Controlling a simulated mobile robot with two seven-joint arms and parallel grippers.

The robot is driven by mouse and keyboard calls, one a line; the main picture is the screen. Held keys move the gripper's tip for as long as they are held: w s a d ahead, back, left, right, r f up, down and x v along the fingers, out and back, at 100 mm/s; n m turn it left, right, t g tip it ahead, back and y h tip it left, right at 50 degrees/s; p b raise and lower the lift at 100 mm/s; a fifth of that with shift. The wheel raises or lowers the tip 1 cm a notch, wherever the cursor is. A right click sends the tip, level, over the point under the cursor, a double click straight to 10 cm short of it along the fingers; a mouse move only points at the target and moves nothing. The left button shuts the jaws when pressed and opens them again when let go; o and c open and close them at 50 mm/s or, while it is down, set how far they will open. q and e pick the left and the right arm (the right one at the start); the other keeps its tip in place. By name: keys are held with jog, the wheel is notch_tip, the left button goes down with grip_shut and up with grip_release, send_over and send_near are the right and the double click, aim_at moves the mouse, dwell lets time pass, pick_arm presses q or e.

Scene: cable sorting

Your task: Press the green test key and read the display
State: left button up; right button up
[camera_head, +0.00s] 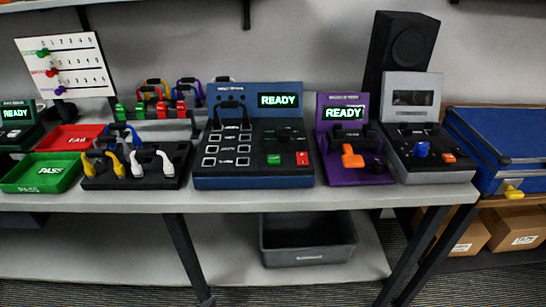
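A blue and black tester (253,181) stands at the middle of the table. A green key (273,159) sits low on its sloped front, beside a red key (302,158). Its display (279,100) at the top right reads READY in green. A dark cable with plugs (231,104) seems to lie on the left part of the tester, above several white-framed slots. Neither of my grippers is in view, so nothing of mine covers the key or the display.
A purple device (368,177) with an orange lever stands close right of the tester, then a grey device (442,177). A cable tray (134,182), green PASS tray (41,172) and red FAIL tray (70,138) are left. The table's front strip (250,200) is clear.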

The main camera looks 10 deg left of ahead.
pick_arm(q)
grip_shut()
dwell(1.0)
